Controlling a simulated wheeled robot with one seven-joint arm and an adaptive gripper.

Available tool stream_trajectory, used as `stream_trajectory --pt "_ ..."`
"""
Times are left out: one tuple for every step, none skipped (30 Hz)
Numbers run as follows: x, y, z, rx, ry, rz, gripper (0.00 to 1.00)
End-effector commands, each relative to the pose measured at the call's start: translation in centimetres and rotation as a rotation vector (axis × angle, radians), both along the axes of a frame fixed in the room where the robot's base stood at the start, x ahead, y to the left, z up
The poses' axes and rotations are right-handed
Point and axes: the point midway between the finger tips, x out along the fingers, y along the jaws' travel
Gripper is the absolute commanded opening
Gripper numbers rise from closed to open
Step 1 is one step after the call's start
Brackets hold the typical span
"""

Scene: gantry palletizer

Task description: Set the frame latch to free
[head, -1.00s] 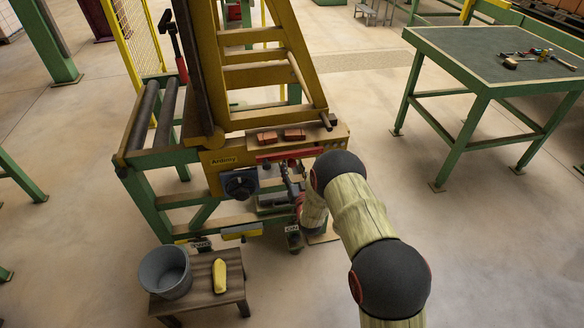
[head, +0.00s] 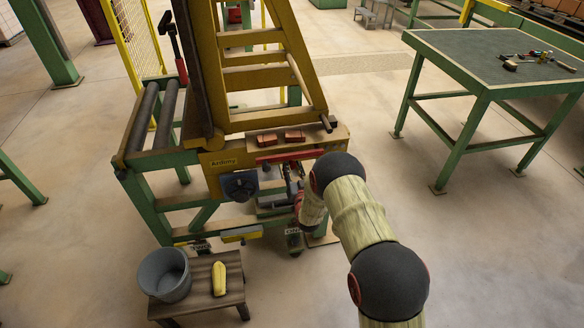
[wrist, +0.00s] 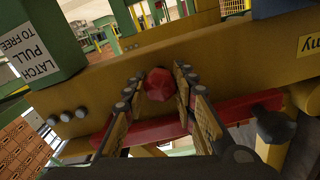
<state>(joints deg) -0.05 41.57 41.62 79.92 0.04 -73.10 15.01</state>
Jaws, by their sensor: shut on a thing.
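The red faceted latch knob (wrist: 159,84) stands out from the yellow frame beam (wrist: 215,55) in the wrist view. My gripper (wrist: 160,79) has its two padded fingers on either side of the knob and is shut on it. A white label (wrist: 33,54) reading "LATCH PULL TO FREE" is at the upper left of the wrist view. In the head view my gripper (head: 292,178) is low at the front of the yellow frame (head: 228,162), under the red bar. The knob cannot be made out there.
A red bar (wrist: 225,112) with a dark end crosses close to my fingers in the wrist view. In the head view, a dark round control (head: 240,185) is left of my gripper. A stool (head: 229,298) with a bucket (head: 165,275) stands at lower left.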

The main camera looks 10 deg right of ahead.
Motion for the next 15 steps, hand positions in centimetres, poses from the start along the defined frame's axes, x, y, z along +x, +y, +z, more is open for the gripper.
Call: stream_trajectory --pt "-0.01 -0.02 -0.01 0.000 0.000 0.000 0.15" --pt "-0.01 -0.02 -0.01 0.000 0.000 0.000 0.14" --pt "-0.01 -0.02 -0.01 0.000 0.000 0.000 0.11" --pt "-0.01 -0.02 -0.01 0.000 0.000 0.000 0.10" --pt "-0.01 -0.02 -0.01 0.000 0.000 0.000 0.08" --pt "-0.01 -0.02 -0.01 0.000 0.000 0.000 0.06" --pt "-0.01 -0.02 -0.01 0.000 0.000 0.000 0.04" --pt "-0.01 -0.02 -0.01 0.000 0.000 0.000 0.02" --pt "-0.01 -0.02 -0.01 0.000 0.000 0.000 0.00" --pt "-0.01 -0.02 -0.01 0.000 0.000 0.000 0.00" --pt "-0.01 -0.02 -0.01 0.000 0.000 0.000 0.00" --pt "-0.01 -0.02 -0.01 0.000 0.000 0.000 0.00" --pt "-0.01 -0.02 -0.01 0.000 0.000 0.000 0.00" --pt "-0.01 -0.02 -0.01 0.000 0.000 0.000 0.00" --pt "-0.01 -0.02 -0.01 0.000 0.000 0.000 0.00"
